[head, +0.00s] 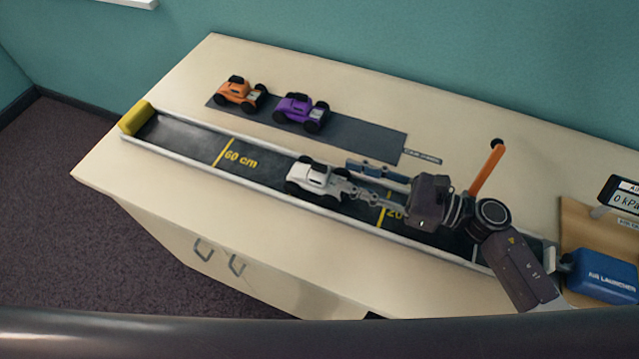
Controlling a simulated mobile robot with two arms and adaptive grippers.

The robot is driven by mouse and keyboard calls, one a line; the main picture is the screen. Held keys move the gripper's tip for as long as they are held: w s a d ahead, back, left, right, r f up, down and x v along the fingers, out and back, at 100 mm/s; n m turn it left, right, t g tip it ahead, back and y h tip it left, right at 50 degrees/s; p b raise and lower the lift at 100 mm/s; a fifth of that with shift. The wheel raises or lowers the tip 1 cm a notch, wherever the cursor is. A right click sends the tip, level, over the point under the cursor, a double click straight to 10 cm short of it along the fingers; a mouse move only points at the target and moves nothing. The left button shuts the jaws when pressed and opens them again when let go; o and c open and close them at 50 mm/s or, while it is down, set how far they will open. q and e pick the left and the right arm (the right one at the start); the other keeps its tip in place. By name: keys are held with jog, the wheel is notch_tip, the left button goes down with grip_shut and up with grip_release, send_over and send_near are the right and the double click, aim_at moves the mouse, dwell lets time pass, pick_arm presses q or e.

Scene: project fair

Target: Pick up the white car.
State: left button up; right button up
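The white car (316,178) sits upright in the dark launch track, near its middle. My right gripper (349,177) reaches in from the right, low over the track. Its two fingers are apart, with their tips just right of the car. The lower fingertip overlaps the car's right end in the picture; I cannot tell whether it touches. Nothing shows gripped between the fingers. My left gripper is not in view.
The track (190,143) has raised pale rails and a yellow block (136,117) at its left end. An orange car (239,93) and a purple car (302,111) stand on a grey mat (365,140) behind. An orange stick (487,169) and a blue air launcher (604,275) are at right.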

aim_at(327, 167)
jog(key=p+x, duration=0.2)
jog(key=x, duration=0.1)
jog(key=p+x, duration=0.2)
jog(key=x, duration=0.2)
jog(key=shift+r, duration=0.25)
jog(key=shift+w+a+f, duration=0.1)
jog(key=shift+a+f, duration=0.1)
jog(key=shift+a, duration=0.15)
grip_shut()
